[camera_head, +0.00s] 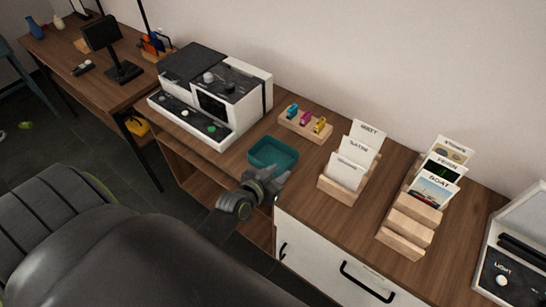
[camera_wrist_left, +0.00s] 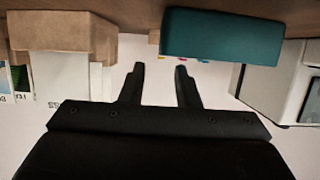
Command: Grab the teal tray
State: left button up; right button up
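The teal tray (camera_head: 273,151) is a small open box on the wooden cabinet top, between the white machine and the card holders. It looks empty. My left gripper (camera_head: 275,178) is just in front of the tray's near side in the head view. In the left wrist view, which looks upside down, the teal tray (camera_wrist_left: 222,38) is at the top, right of centre. There my left gripper (camera_wrist_left: 160,70) has its two fingers apart with nothing held between them. The tray is off to one side of the fingers. My right gripper is not in view.
A white and black machine (camera_head: 212,92) stands left of the tray. A wooden block with small coloured items (camera_head: 305,123) is behind it. White drawers (camera_head: 335,260) are below.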

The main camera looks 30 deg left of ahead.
aim_at(288, 166)
pick_arm(q)
jog(key=shift+p+x, duration=0.45)
jog(key=shift+x, duration=2.65)
jog(key=shift+s+a+f, duration=0.1)
grip_shut()
